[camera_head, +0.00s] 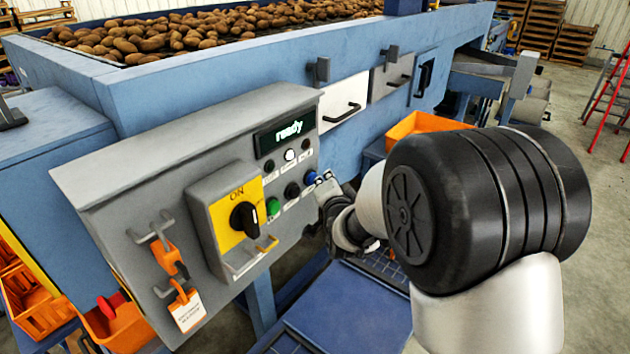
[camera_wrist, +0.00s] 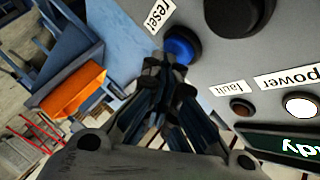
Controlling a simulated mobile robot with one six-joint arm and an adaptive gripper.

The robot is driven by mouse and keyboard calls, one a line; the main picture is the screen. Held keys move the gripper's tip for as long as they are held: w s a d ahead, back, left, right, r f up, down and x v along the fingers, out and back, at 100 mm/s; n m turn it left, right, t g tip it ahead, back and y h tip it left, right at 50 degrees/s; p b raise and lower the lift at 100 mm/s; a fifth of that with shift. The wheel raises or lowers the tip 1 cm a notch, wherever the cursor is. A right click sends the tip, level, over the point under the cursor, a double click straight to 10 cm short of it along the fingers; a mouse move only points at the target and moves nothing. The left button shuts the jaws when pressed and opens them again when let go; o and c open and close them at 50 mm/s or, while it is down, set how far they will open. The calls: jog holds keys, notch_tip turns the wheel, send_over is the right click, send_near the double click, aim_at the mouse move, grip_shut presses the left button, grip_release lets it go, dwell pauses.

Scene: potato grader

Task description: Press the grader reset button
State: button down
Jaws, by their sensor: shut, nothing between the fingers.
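The blue reset button (camera_head: 311,177) is on the right side of the grey control panel (camera_head: 120,190). In the wrist view the blue button (camera_wrist: 181,46) sits beside a label reading "reset". My gripper (camera_head: 326,184) is shut and empty. In the wrist view its closed fingertips (camera_wrist: 165,66) are right at the button's near edge, overlapping it slightly. I cannot tell whether they touch it. The panel's display (camera_head: 285,133) reads "ready".
A green button (camera_head: 273,206) and a black button (camera_head: 292,190) are beside the blue one. A white lamp (camera_wrist: 301,105) labelled power is lit; the fault lamp (camera_wrist: 241,107) is dark. A black rotary switch (camera_head: 244,219) and orange padlock (camera_head: 170,258) are further left.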

jog(key=shift+s+d+b, duration=0.4)
jog(key=shift+s+d, duration=0.05)
jog(key=shift+d, duration=0.15)
jog(key=s+d, duration=0.1)
jog(key=s+d+b, duration=0.1)
jog(key=d+b, duration=0.1)
jog(key=d, duration=0.1)
jog(key=shift+s+d, duration=0.1)
jog(key=shift+s, duration=0.3)
dwell(0.4)
jog(key=s+d+r+n+g+h, duration=0.1)
jog(key=s+d+n+g, duration=0.1)
jog(key=s+d, duration=0.35)
jog(key=s+d+r+n+g+h, duration=0.1)
jog(key=s+d+r+n+g, duration=0.15)
jog(key=s, duration=0.65)
jog(key=s+d+f+n+g, duration=0.1)
jog(key=s+n+g, duration=0.1)
jog(key=s, duration=1)
jog(key=s+d+f+n+g+h, duration=0.1)
jog(key=s+g, duration=0.3)
jog(key=s, duration=0.8)
jog(key=shift+d+f+n, duration=0.6)
jog(key=shift+f+n, duration=0.15)
jog(key=shift+n, duration=0.1)
